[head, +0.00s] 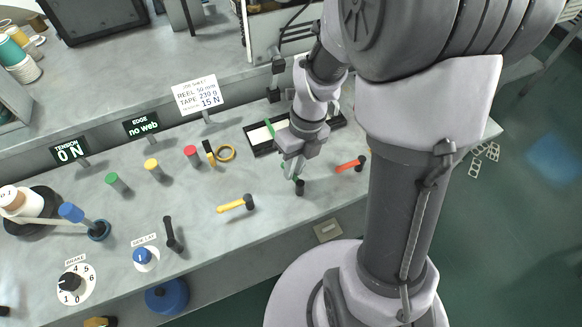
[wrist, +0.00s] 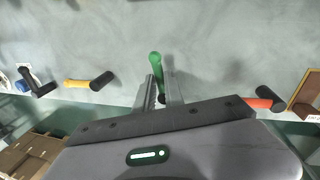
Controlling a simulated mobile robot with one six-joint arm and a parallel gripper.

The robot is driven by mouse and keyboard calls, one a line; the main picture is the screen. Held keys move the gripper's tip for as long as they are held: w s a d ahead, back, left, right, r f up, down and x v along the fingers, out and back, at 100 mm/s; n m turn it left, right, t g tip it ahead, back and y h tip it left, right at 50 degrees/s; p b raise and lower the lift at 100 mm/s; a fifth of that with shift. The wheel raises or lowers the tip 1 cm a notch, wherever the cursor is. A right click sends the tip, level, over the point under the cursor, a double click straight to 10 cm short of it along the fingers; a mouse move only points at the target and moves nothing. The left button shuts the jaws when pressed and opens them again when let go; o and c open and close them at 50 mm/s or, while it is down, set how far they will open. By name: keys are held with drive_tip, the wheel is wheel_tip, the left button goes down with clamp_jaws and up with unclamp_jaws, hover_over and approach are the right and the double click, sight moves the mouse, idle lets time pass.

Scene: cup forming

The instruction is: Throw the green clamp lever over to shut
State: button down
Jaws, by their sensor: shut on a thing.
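The green clamp lever (wrist: 157,66) stands between my gripper's two fingers in the wrist view, its green end showing beyond the fingertips. My gripper (wrist: 161,85) is shut on it. In the head view my gripper (head: 292,170) points down at the bench near the front edge, and only a bit of green shows beside the fingers. The lever's dark pivot (head: 299,187) shows just below the gripper. Most of the lever is hidden by the fingers.
A yellow lever (head: 232,205) lies to the left and an orange-red lever (head: 348,166) to the right. Bare bench (head: 190,205) lies left of the yellow lever.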

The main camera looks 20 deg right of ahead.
drive_tip(key=shift+d+m, duration=0.3)
drive_tip(key=shift+m, duration=0.7)
drive_tip(key=c, duration=1.4)
unclamp_jaws()
drive_tip(key=shift+c, duration=0.2)
drive_tip(key=shift+d, duration=0.1)
drive_tip(key=d+r+p, duration=0.3)
drive_tip(key=r+p, duration=0.5)
drive_tip(key=r, duration=0.9)
drive_tip(key=shift+d, duration=0.15)
